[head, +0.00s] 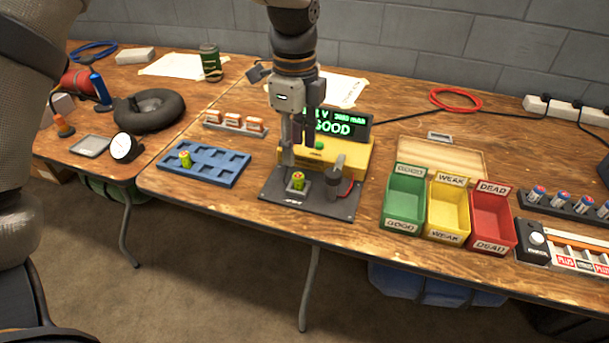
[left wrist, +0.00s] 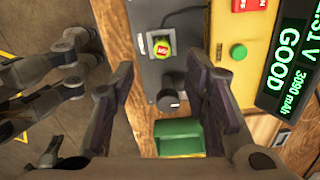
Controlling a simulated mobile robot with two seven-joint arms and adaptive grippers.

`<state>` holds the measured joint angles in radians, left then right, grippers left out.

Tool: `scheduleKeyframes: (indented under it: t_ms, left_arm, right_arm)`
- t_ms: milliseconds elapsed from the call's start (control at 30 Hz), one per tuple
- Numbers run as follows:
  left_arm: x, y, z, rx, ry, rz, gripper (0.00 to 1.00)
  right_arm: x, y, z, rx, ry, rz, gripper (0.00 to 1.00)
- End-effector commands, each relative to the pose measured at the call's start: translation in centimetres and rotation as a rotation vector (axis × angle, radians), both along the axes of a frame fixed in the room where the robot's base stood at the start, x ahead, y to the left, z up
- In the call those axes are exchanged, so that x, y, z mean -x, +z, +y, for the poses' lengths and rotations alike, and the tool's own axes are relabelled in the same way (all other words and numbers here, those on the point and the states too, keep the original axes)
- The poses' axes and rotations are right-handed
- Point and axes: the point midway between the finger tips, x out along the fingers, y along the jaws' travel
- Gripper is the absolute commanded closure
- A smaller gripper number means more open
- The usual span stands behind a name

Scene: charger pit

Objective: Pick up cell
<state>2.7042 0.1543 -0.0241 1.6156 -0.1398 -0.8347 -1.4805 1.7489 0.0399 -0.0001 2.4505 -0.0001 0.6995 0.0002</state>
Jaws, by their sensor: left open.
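A green and yellow cell with a red mark stands in the slot of the dark tester plate; this cell (head: 298,182) also shows end-on in the left wrist view (left wrist: 163,48). My left gripper (head: 298,152) points down just above the cell, open. In the left wrist view the open left gripper (left wrist: 163,70) has one finger on each side, with the cell beyond the fingertips and no visible contact. A second similar cell (head: 185,160) stands in the blue tray (head: 228,175) to the left. The tester display (head: 342,124) reads GOOD. My right gripper does not show.
A knobbed post (head: 335,180) stands on the plate right of the cell. Green (head: 404,205), yellow (head: 448,212) and red (head: 492,222) bins, labelled GOOD, WEAK and DEAD, stand further right. A rack of other cells (head: 565,205) is at the far right.

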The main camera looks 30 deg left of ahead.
Motion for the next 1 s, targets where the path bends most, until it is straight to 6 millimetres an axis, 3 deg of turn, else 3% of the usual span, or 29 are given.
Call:
scheduleKeyframes:
  t_ms: [33,167,400,667,867,1000]
  left_arm:
    - [0.1,-1.3,0.0,0.000,0.000,0.008,0.58]
    - [0.0,-2.8,0.0,-0.001,0.000,0.004,0.58]
    - [-0.2,-7.2,-0.1,-0.001,0.002,0.004,0.58]
    - [-0.3,-7.7,-0.1,0.000,0.001,-0.002,0.58]
    - [-0.3,-7.7,-0.1,0.000,0.001,-0.002,0.99]
    - [-0.3,-7.6,-0.1,0.000,0.001,-0.002,1.00]
  right_arm:
    - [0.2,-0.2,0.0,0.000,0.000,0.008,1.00]
    - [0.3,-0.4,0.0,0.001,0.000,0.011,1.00]
    - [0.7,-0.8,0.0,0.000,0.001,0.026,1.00]
    - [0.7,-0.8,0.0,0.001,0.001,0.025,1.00]
    - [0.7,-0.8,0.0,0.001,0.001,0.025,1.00]
    - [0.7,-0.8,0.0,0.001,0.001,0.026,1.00]
